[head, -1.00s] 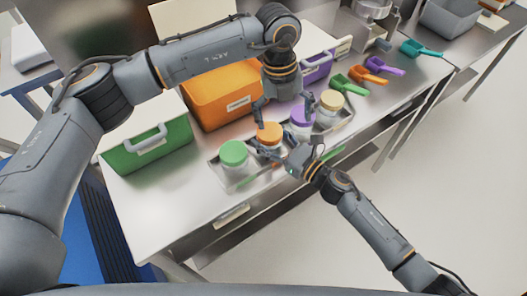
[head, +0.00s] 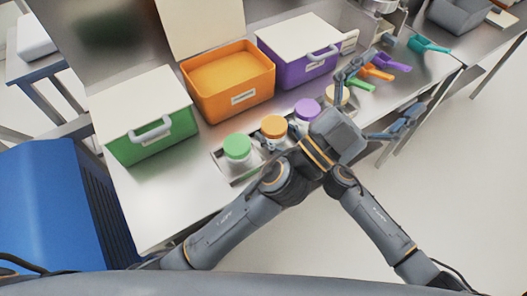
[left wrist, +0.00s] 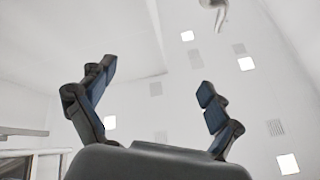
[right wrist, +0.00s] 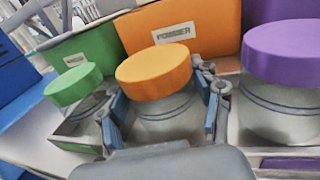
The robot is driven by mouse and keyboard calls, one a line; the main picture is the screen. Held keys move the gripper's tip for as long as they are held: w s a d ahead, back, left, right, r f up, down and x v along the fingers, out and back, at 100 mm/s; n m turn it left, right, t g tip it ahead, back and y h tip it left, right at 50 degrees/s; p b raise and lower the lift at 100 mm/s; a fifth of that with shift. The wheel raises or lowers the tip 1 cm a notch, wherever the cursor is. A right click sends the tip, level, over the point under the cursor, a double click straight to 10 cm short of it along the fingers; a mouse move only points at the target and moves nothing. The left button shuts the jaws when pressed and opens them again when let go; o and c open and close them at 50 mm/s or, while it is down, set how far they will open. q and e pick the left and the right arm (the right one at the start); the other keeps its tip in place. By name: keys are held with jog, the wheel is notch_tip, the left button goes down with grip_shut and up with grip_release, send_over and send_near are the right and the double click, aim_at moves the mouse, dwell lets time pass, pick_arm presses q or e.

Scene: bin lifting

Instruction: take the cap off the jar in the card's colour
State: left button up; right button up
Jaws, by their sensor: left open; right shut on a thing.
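A jar with an orange cap (head: 273,126) stands in a metal tray (head: 222,160), its cap in place. My right gripper (right wrist: 166,108) is shut on this orange-capped jar (right wrist: 165,112), its fingers on the glass below the cap. My left arm and hand hide most of that gripper in the head view. A green-capped jar (head: 237,147) and a purple-capped jar (head: 307,109) stand beside it. A cream-capped jar (head: 337,95) is partly hidden. My left gripper (head: 378,98) is open and empty, right of the jars. I cannot make out a coloured card.
Behind the jars stand a green box (head: 150,128), an open orange box (head: 228,82) and a purple box (head: 300,52). Several scoops, including a teal one (head: 428,45), lie at the right. A purple strip (right wrist: 290,163) marks the tray's front.

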pick_arm(q)
jog(key=w+a+f+n+t+y, duration=0.4)
jog(key=a+f+n+y, duration=0.2)
jog(key=a+n+y, duration=0.3)
jog(key=n+g+y, duration=0.5)
jog(key=n+y, duration=0.1)
jog(key=y, duration=0.3)
send_near(273, 126)
jog(key=x, duration=0.9)
jog(key=c, duration=1.4)
jog(key=shift+o, duration=0.2)
jog(key=shift+r, duration=0.25)
